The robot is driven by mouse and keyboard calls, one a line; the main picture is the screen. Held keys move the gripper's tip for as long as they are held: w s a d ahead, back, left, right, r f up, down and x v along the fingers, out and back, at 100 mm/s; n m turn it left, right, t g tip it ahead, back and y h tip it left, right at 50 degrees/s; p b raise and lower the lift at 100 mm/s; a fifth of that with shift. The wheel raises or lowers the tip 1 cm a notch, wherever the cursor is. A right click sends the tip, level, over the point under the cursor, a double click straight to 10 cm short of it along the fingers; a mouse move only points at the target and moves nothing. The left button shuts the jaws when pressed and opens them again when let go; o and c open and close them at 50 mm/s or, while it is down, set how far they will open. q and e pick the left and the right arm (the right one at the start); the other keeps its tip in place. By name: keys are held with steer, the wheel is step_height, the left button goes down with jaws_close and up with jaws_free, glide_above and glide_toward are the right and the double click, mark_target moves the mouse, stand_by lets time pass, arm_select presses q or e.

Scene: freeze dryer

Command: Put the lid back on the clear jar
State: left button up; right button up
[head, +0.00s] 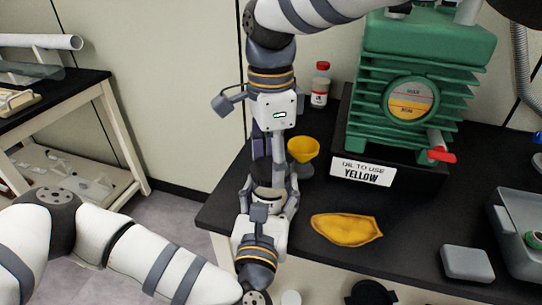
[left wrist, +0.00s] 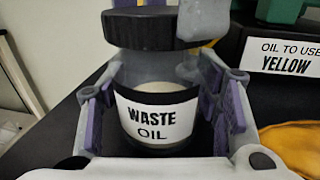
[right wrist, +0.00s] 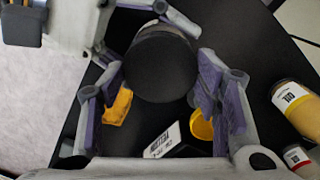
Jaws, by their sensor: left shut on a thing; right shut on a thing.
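The clear jar (left wrist: 158,125), labelled "WASTE OIL", stands upright between the fingers of my left gripper (head: 268,192), which is shut on it; pale contents show inside. The black lid (left wrist: 150,28) is directly over the jar mouth, roughly level. I cannot tell whether it touches the rim. My right gripper (head: 268,148) points down from above and is shut on the lid; one of its fingers shows at the lid's right side in the left wrist view.
A yellow funnel (head: 303,149) stands close right of the grippers. A yellow pouch-like item (head: 346,229) lies on the black bench (head: 400,225). A green pump (head: 420,80), a "YELLOW" sign (head: 362,172), an oil bottle (head: 320,86) and a grey box (head: 467,263) are also there.

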steer(key=m, duration=0.5)
steer(key=shift+m, duration=0.3)
steer(key=m, duration=0.7)
steer(key=shift+m, duration=0.4)
steer(key=o, duration=0.7)
